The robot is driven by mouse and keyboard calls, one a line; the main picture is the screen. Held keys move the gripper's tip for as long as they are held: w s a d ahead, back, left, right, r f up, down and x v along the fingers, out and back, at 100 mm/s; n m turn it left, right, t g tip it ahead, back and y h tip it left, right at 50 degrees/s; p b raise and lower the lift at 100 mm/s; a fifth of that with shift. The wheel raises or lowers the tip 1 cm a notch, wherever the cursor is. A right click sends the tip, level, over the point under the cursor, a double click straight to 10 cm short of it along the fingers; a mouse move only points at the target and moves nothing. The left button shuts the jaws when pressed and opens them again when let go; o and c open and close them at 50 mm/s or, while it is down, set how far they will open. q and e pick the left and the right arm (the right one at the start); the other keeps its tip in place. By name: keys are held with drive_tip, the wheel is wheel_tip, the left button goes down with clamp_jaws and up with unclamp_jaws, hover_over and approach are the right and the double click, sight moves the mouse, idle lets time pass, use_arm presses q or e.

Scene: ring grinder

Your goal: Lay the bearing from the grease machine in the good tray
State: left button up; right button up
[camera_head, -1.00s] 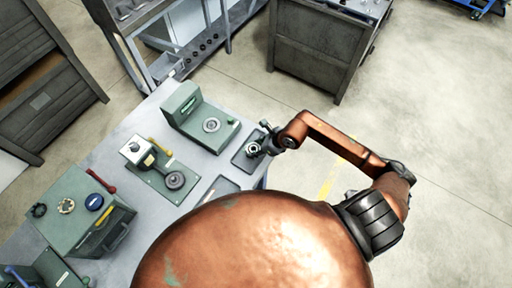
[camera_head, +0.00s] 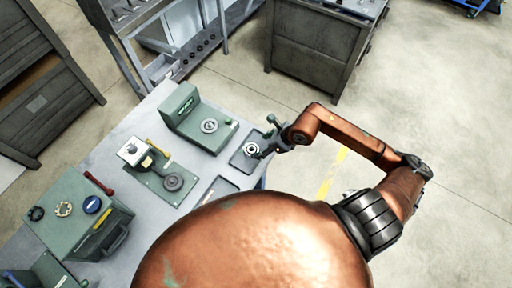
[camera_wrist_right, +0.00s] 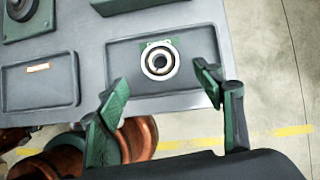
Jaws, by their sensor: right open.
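The bearing (camera_head: 251,149), a silver ring with a dark inner band, lies in a shallow dark grey tray (camera_head: 235,159) at the table's right edge. In the right wrist view the bearing (camera_wrist_right: 159,61) lies flat over a green label, inside the tray (camera_wrist_right: 120,62). My right gripper (camera_head: 265,147) is at the tray's right side. In the wrist view its green fingers (camera_wrist_right: 164,92) are spread apart, empty and clear of the bearing. My left gripper is out of view.
A second tray (camera_wrist_right: 60,82) with an orange label is beside it. Green machines (camera_head: 202,120) and a fixture with a round disc (camera_head: 173,182) stand on the grey table. A green box (camera_head: 80,210) carries several rings. Open floor lies right of the table.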

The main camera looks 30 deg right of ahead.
drive_tip(key=v, duration=0.5)
drive_tip(key=shift+s+d+r, duration=0.1)
drive_tip(key=shift+r, duration=0.2)
